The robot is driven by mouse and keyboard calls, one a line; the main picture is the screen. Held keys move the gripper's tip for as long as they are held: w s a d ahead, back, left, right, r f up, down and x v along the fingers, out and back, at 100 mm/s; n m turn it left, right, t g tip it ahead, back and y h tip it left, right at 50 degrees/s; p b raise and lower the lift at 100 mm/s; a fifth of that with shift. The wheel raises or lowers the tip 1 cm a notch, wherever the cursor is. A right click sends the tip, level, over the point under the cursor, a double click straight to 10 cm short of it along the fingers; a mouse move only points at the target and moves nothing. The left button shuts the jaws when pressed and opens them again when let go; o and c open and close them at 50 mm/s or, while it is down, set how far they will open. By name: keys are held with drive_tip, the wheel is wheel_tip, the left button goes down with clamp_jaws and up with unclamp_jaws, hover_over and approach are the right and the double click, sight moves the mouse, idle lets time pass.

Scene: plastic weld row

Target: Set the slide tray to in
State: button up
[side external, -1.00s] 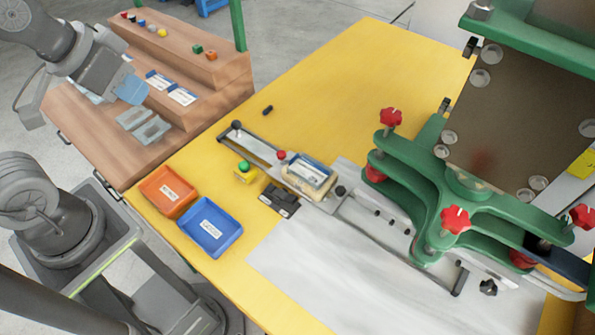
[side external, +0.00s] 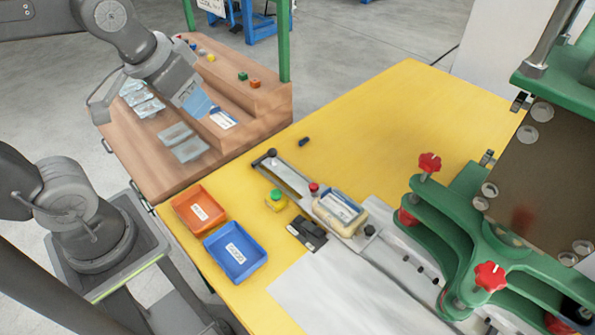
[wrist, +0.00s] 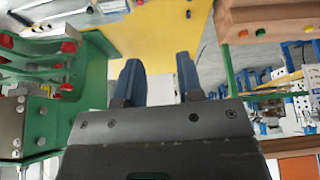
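The slide tray (side external: 357,241) is a pale metal plate in the side view, left of the green press and clear of its frame. It bears a beige block (side external: 334,222) with a blue-and-white top. A long slotted rail (side external: 284,178) runs from it to the far left, ending at a black knob (side external: 271,154). A red knob (side external: 314,187) stands beside the block. My gripper (side external: 199,101) hangs over the wooden stepped bench, well away from the tray. In the wrist view its two dark blue fingers (wrist: 158,85) are apart with nothing between them.
The green press (side external: 470,225) with red star knobs fills the right side. An orange bin (side external: 199,209) and a blue bin (side external: 235,251) sit at the yellow table's (side external: 400,115) left edge. A green button (side external: 276,197) stands beside the rail. The table's far part is mostly clear.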

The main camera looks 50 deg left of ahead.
drive_tip(key=o, duration=0.4)
drive_tip(key=w+a+f+n+g, duration=0.1)
drive_tip(key=w+n, duration=0.1)
drive_tip(key=w, duration=0.6)
drive_tip(key=shift+w+a+g+y, duration=0.15)
drive_tip(key=shift+a+g+y, duration=0.15)
drive_tip(key=shift+a+g, duration=0.1)
drive_tip(key=n+g+y, duration=0.1)
drive_tip(key=n+g, duration=0.3)
hover_over(273, 149)
drive_tip(key=w+d, duration=0.1)
drive_tip(key=d, duration=0.1)
wheel_tip(273, 149, down, 17)
drive_tip(key=f, duration=0.4)
drive_tip(key=a+f, duration=0.1)
drive_tip(key=f, duration=0.4)
drive_tip(key=s+a+f, duration=0.1)
drive_tip(key=f, duration=0.3)
drive_tip(key=shift+f, duration=0.25)
drive_tip(key=shift+c, duration=0.3)
clamp_jaws()
